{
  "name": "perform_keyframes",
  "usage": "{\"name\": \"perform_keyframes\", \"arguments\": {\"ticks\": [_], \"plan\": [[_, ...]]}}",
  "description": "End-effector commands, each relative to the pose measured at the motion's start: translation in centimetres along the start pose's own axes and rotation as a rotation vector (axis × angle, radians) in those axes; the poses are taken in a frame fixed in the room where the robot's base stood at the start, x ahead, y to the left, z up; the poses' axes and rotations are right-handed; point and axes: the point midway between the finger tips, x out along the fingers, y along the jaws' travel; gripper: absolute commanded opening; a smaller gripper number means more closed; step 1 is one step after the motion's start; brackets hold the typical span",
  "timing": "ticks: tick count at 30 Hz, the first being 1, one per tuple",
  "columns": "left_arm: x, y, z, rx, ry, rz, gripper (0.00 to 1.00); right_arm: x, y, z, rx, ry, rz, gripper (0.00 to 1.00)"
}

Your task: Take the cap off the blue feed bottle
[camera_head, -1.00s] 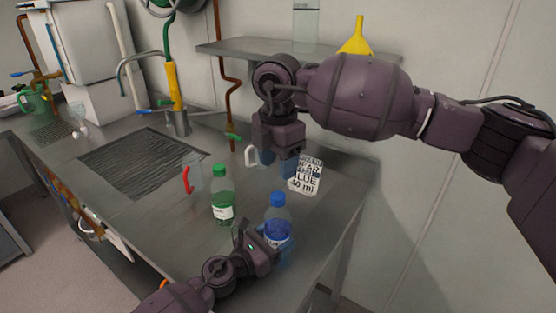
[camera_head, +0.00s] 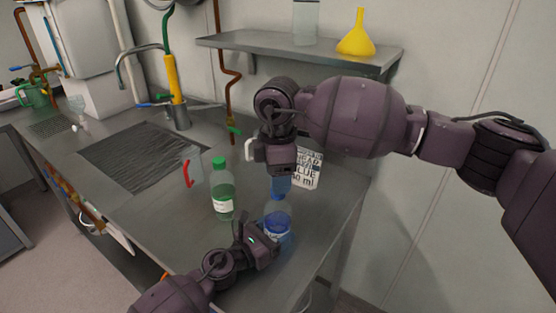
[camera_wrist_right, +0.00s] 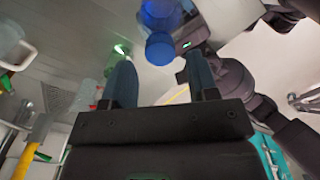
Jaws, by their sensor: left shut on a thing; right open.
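The blue feed bottle (camera_head: 277,213) stands upright near the right end of the steel bench, with blue liquid and a white label. My left gripper (camera_head: 274,240) is shut on its lower body. The blue cap (camera_wrist_right: 160,48) is on the bottle's top. In the head view it is partly hidden by the right fingers. My right gripper (camera_head: 281,186) points down just above the cap, its blue fingers open. In the right wrist view, the cap lies just beyond and between the open fingertips (camera_wrist_right: 160,62). I see no grip on it.
A green bottle (camera_head: 221,187) stands left of the blue one, with a clear red-handled jug (camera_head: 193,170) behind it. A shelf (camera_head: 300,42) carries a yellow funnel (camera_head: 356,36). The bench front is clear left of my left arm.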

Motion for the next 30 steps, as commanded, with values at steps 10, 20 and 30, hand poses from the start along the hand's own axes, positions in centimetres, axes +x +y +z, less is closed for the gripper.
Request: {"name": "perform_keyframes", "arguments": {"ticks": [10, 20, 30], "plan": [[0.0, 0.0, 0.0, 0.0, 0.0, 0.0, 0.01, 2.7, 0.0, 0.0, -0.001, 0.0, 0.0, 0.54], [0.0, 0.0, 0.0, 0.0, 0.0, 0.0, 0.01, 2.8, 0.0, 0.0, -0.002, 0.0, 0.0, 0.46], [0.0, 0.0, 0.0, 0.0, 0.0, 0.0, 0.01, 2.8, 0.0, 0.0, -0.002, 0.0, 0.0, 0.04]]}}
